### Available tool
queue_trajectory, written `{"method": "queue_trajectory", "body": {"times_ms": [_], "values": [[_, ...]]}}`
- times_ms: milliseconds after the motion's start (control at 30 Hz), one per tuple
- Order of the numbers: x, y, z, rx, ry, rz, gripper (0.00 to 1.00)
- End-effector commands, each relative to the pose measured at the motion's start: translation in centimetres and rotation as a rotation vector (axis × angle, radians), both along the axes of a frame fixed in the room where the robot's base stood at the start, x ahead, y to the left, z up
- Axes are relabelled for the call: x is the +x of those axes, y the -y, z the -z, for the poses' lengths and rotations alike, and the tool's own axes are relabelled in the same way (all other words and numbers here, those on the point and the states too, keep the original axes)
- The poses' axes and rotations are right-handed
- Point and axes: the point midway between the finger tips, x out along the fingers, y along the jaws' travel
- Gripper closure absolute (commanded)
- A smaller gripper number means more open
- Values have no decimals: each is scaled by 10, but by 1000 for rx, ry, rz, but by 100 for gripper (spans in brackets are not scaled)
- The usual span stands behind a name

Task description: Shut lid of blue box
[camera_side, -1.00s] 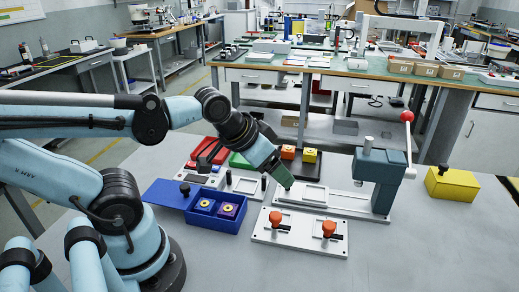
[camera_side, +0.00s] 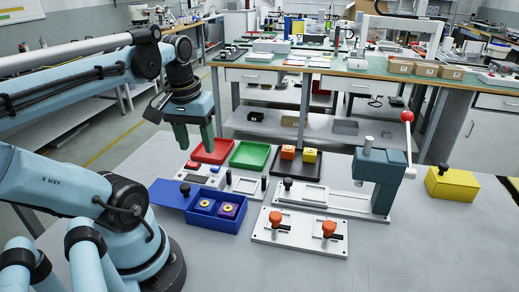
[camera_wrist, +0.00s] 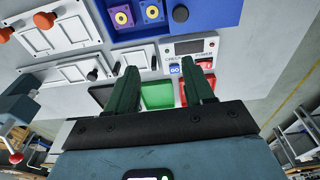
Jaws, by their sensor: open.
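My gripper (camera_side: 195,142) is up in the air beyond the lid, fingers pointing down, open and empty. It also shows in the wrist view (camera_wrist: 162,78), apart from box and lid.
A red tray (camera_side: 210,151) and a green tray (camera_side: 249,155) lie behind the box. A small panel with a display (camera_side: 202,177) sits close behind the lid. A plate with orange-knobbed clamps (camera_side: 300,232) and a grey press (camera_side: 376,180) stand right.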

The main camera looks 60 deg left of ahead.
Motion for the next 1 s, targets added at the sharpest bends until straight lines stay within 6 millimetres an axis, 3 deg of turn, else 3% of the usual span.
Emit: {"method": "queue_trajectory", "body": {"times_ms": [133, 367, 1000], "values": [[-29, -10, -12, -61, -70, -157, 48], [-41, -11, -12, -90, -100, -217, 48], [-40, -11, 68, -88, -97, -212, 48]]}}
